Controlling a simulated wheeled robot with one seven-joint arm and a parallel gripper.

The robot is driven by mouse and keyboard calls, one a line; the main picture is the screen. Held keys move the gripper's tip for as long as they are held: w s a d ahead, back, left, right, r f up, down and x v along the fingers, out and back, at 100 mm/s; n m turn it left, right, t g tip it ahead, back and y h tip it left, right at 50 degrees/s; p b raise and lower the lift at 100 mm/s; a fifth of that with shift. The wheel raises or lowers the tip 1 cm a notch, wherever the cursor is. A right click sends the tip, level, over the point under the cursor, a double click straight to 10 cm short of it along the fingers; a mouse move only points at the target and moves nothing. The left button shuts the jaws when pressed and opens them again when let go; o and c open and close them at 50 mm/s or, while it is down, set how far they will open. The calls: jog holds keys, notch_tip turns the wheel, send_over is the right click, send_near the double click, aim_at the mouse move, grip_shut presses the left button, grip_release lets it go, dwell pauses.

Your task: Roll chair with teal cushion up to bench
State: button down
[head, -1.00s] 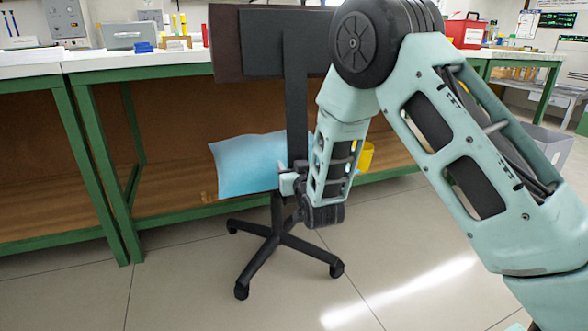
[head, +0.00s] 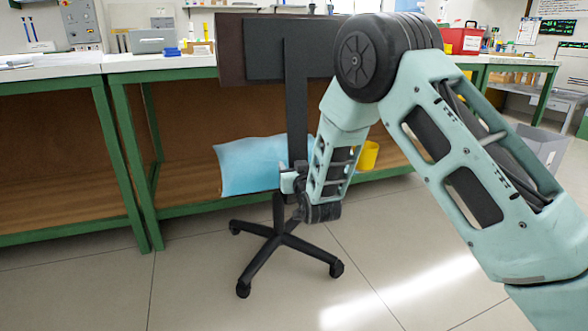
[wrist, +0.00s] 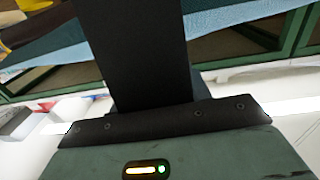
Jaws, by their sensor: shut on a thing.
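The chair has a light blue-teal cushion (head: 245,166), a dark backrest (head: 262,48) and a black back post (head: 296,105). It stands upright on a black five-star castor base (head: 275,240). The green-framed bench (head: 150,215) is behind it, and the base is on open floor in front of the bench legs. My gripper (head: 290,181) is shut on the lower back post, beside the cushion. In the wrist view the black post (wrist: 130,50) rises from the jaw, with blue cushion edges behind. My arm hides the chair's right side; the fingertips are mostly hidden.
A yellow container (head: 368,155) is behind my forearm, near the bench's lower shelf. The benchtop holds a grey case (head: 152,40) and a red box (head: 463,41). A grey bin (head: 545,145) stands at the right. The tiled floor in front is clear.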

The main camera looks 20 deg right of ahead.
jog(key=shift+s+a, duration=0.2)
jog(key=shift+a, duration=0.05)
jog(key=c, duration=0.6)
grip_release()
jog(key=shift+s, duration=0.1)
jog(key=s+a+p, duration=0.1)
jog(key=s+p, duration=0.4)
jog(key=s, duration=1.2)
jog(key=shift+a, duration=0.15)
